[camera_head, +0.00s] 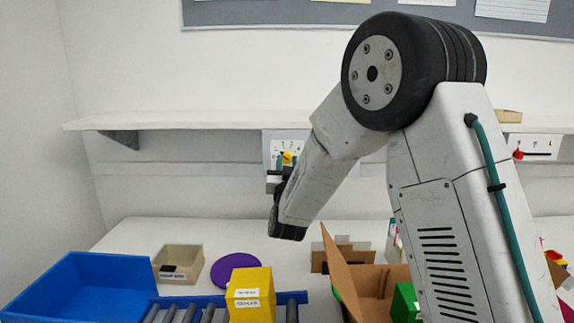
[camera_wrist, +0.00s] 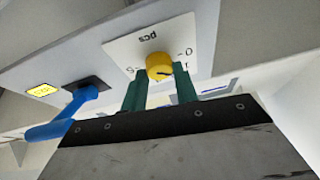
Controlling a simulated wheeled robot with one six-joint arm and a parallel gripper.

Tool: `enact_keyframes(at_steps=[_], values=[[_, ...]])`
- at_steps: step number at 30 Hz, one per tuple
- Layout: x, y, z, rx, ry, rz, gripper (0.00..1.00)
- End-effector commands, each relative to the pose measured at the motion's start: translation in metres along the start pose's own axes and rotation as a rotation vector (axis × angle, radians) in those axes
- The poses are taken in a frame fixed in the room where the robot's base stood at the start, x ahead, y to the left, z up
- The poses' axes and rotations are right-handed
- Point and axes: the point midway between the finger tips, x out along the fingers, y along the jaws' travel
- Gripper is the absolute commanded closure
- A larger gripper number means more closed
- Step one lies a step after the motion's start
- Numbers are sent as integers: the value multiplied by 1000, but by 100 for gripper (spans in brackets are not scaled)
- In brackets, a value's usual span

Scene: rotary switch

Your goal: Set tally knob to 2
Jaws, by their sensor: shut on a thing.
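The yellow tally knob (camera_wrist: 159,67) sits on a white dial plate (camera_wrist: 122,50) marked "pcs" on a grey wall panel. A dark mark on the knob points right in the wrist view. Marks that look like 0 and 1 show at its right; the other figures are partly hidden or hard to read. My gripper (camera_wrist: 159,80) has its green fingertips on either side of the knob, shut on it. In the head view, the knob (camera_head: 288,157) and my gripper (camera_head: 281,162) are at the panel below the shelf.
A blue lever (camera_wrist: 84,97) sticks out beside the dial, near a yellow label (camera_wrist: 42,90). The shelf (camera_head: 200,121) runs above the panel. Below are a blue bin (camera_head: 75,290), a yellow box (camera_head: 250,295) on rollers and an open cardboard box (camera_head: 375,280).

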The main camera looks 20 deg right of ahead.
Motion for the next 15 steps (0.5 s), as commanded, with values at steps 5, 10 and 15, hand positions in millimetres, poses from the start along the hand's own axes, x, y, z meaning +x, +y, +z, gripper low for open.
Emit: enact_keyframes(at_steps=[5,10,15], values=[[0,-2,1,83,4,33,93],[0,-3,1,200,10,80,93],[0,-4,1,319,16,130,93]])
